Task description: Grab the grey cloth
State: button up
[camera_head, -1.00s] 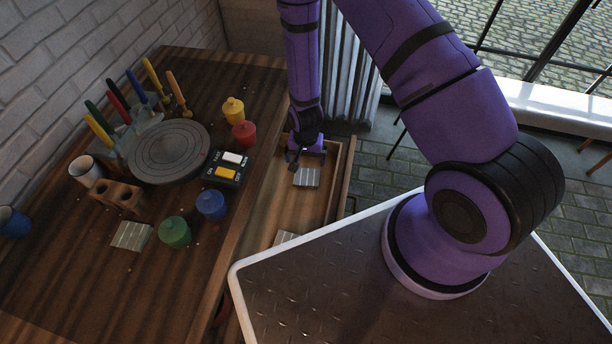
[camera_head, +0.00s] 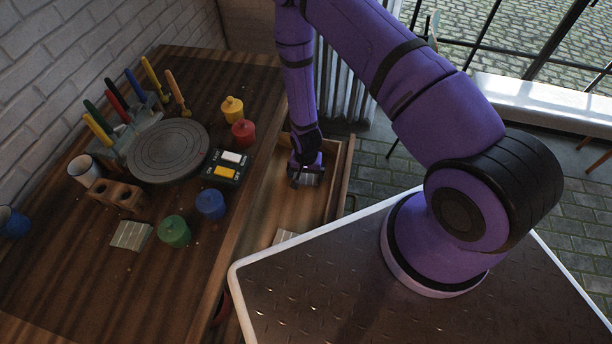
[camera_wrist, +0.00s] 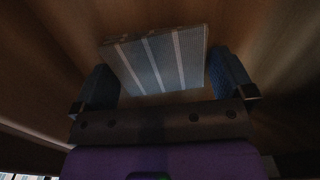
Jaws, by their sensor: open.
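A grey cloth with pale stripes (camera_head: 311,179) lies in the open drawer (camera_head: 338,178) at the side of the wooden table. My gripper (camera_head: 303,184) is down at the cloth and hides most of it in the head view. In the wrist view the striped grey cloth (camera_wrist: 160,62) lies between the two blue fingers of my gripper (camera_wrist: 168,88). The fingers are open, one on each side of the cloth, with a gap visible at the left finger. I cannot tell how high they are above the drawer floor.
A second striped cloth (camera_head: 131,235) lies on the table (camera_head: 70,285), and part of another (camera_head: 286,237) shows in the drawer's near end. Paint pots, a round turntable (camera_head: 168,151) and a brush holder stand on the table. Drawer walls surround my gripper closely.

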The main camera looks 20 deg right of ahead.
jog(key=c, duration=0.6)
jog(key=shift+c, duration=0.3)
